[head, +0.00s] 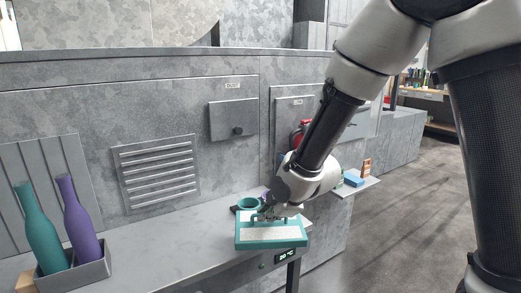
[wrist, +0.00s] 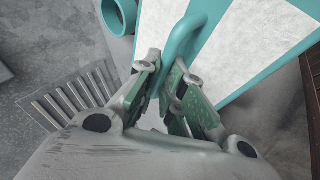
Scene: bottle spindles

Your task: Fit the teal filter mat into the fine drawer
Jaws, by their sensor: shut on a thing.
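The teal filter mat (head: 271,243) is a teal frame with a white panel and a loop handle. It is over the front edge of the grey shelf, and I cannot tell if it touches it. My gripper (head: 270,214) is shut on its handle. In the wrist view the handle (wrist: 184,38) runs between the fingers (wrist: 172,88), with the white panel (wrist: 258,45) beyond. I cannot identify the fine drawer for certain; a panel with a small unreadable label (head: 298,102) stands behind my arm, partly hidden.
A teal cup-like ring (head: 248,203) stands on the shelf behind the mat. A teal bottle (head: 40,232) and a purple bottle (head: 80,222) stand in a grey holder (head: 92,272) at left. The shelf (head: 165,238) between is clear.

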